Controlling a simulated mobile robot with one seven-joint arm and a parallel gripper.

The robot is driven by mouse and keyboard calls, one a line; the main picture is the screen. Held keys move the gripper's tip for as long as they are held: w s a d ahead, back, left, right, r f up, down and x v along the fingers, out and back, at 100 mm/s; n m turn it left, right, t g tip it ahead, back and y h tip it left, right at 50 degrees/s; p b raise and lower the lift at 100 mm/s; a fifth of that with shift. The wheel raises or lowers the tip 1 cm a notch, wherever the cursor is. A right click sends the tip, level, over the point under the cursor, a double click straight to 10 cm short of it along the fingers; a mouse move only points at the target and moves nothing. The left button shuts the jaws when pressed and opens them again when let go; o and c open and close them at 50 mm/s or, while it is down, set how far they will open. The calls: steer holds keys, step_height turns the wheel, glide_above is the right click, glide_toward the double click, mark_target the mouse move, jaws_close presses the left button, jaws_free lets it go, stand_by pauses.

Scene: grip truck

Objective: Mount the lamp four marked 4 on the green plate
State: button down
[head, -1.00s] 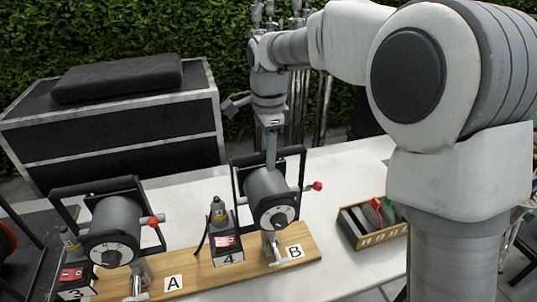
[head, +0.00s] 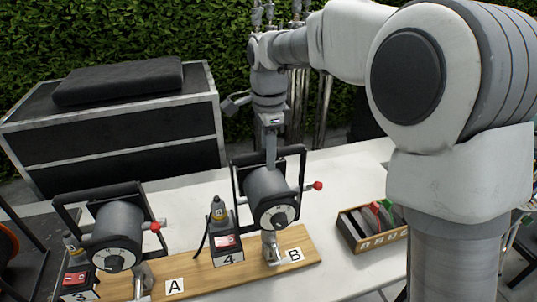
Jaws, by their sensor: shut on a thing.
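A grey cylindrical lamp in a black yoke (head: 268,190), with a red knob, is at the wooden board's B mark. A box marked 4 (head: 228,250), with a red switch and a grey, yellow-banded part on top, is at its left side. Box and lamp appear to belong together. My gripper (head: 271,158) reaches down from above and is shut on the lamp's yoke at its top bar. The clamp below the lamp is close to the board; whether it touches is unclear. I cannot make out a green plate; only a small green item (head: 389,206) shows in the tray.
A similar lamp (head: 116,222) with a box marked 3 (head: 79,287) is at the left, near A on the board (head: 205,277). A small wooden tray (head: 378,242) is on the white table (head: 340,195) to the right. A black case (head: 115,120) is behind at left.

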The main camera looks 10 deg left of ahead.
steer(key=shift+r+p, duration=2.3)
steer(key=shift+r, duration=0.7)
steer(key=shift+s, duration=0.1)
